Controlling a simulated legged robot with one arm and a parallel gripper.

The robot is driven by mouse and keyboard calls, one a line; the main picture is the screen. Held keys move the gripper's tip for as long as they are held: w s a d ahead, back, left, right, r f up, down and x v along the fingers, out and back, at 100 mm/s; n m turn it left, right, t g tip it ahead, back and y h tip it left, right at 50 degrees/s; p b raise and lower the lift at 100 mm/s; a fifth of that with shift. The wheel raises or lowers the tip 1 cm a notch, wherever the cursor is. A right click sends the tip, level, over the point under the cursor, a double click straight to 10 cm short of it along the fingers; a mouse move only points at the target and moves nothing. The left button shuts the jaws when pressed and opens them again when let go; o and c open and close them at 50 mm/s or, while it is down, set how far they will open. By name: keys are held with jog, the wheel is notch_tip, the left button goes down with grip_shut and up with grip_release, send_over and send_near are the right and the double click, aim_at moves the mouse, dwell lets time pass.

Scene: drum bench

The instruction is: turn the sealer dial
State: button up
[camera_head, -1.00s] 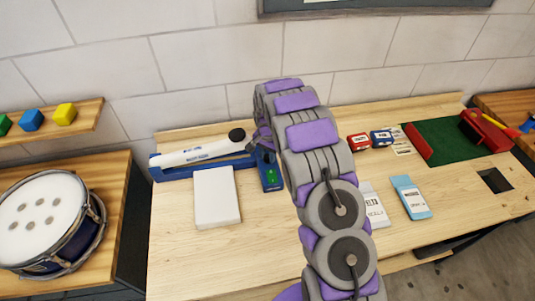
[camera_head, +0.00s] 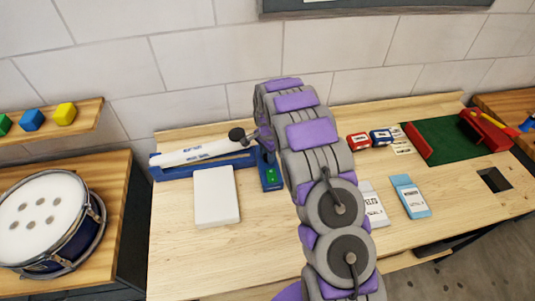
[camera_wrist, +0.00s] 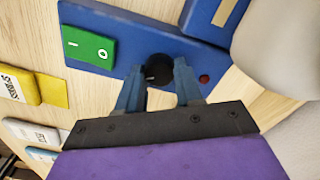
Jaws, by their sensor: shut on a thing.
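The sealer has a long blue base (camera_head: 205,170) against the back of the bench, with a white arm (camera_head: 195,152) that carries a black knob (camera_head: 236,134). A blue control box (camera_head: 271,184) stands at its right end, with a green switch (camera_wrist: 88,47) marked I and O. In the wrist view, the black dial (camera_wrist: 156,68) sits on this box beside a small red light (camera_wrist: 204,79). My gripper (camera_wrist: 158,77) is shut on the dial, one finger on each side. In the head view my arm and gripper hide the dial.
A white block (camera_head: 215,197) lies in front of the sealer. A green mat (camera_head: 447,141) is farther right. A drum (camera_head: 42,215) stands left.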

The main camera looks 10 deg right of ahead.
jog(key=shift+w+r, duration=0.1)
jog(key=shift+w, duration=0.05)
jog(key=o, duration=1)
jog(key=shift+a, duration=0.1)
jog(key=shift+o, duration=0.2)
notch_tip(320, 180, up, 17)
jog(key=p, duration=0.1)
jog(key=shift+r, duration=0.1)
